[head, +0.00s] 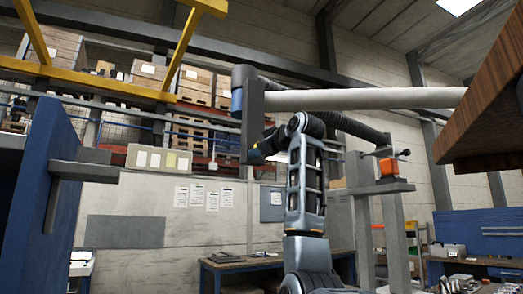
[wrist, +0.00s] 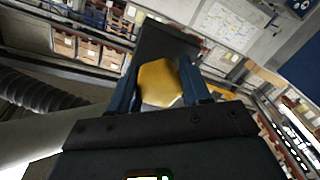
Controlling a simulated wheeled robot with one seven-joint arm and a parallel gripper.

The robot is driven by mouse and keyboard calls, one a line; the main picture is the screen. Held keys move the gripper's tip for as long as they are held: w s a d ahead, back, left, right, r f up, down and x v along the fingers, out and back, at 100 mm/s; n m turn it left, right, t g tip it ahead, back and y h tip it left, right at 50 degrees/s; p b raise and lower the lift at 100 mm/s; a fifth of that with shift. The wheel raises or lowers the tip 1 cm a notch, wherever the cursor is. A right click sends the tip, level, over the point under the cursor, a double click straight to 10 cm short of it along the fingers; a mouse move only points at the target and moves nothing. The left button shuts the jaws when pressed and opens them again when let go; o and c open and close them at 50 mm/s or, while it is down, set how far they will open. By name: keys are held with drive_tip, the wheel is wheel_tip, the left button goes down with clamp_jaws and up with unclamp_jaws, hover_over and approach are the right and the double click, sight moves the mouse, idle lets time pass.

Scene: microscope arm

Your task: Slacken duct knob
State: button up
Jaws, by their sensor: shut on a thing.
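The yellow, many-sided knob (wrist: 158,82) sits between the two blue fingers of my gripper (wrist: 161,76) in the wrist view. The fingers are shut on its sides. Behind it is the dark grey upright bracket (wrist: 165,42). In the head view my gripper (head: 262,150) reaches left to the lower part of this bracket (head: 252,105), and the knob is too small and covered to make out. The pale duct pipe (head: 370,98) runs right from the bracket.
A black ribbed hose (head: 355,127) passes behind my arm. A grey post with an orange block (head: 388,167) stands to the right. A wooden slab (head: 490,100) hangs at upper right. A blue panel (head: 50,170) stands at left, workbenches (head: 240,262) behind.

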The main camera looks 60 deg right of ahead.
drive_tip(key=shift+d+f+n, duration=0.1)
drive_tip(key=shift+f+n, duration=0.05)
drive_tip(key=shift+n, duration=0.45)
drive_tip(key=o, duration=1)
drive_tip(key=shift+o, duration=0.2)
drive_tip(key=b+v, duration=0.2)
drive_tip(key=v, duration=0.5)
drive_tip(key=shift+s+a, duration=0.3)
